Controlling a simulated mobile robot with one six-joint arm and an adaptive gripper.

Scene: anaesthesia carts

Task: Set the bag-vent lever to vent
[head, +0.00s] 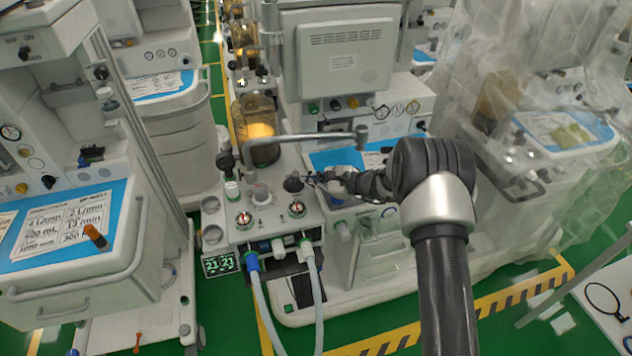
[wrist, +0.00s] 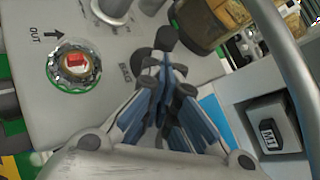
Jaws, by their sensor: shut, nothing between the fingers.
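The bag-vent lever appears as a small black knob (head: 293,184) on top of the light grey valve block (head: 268,226) in the head view. In the wrist view its rounded black end (wrist: 166,38) shows just beyond the fingertips, beside a printed label that seems to read BAG. My gripper (head: 314,178) comes in from the right, just right of the lever. In the wrist view my gripper (wrist: 163,65) is shut and empty, its tips very close to the knob. I cannot tell whether they touch. The fingers hide the lever's lower part and any vent marking.
A red-centred port (wrist: 75,64) marked OUT lies left of the fingers in the wrist view. A grey bent tube arm (head: 300,136) crosses above the block. A glass canister (head: 257,128) stands behind, and hoses (head: 315,285) hang in front. Other carts stand on both sides.

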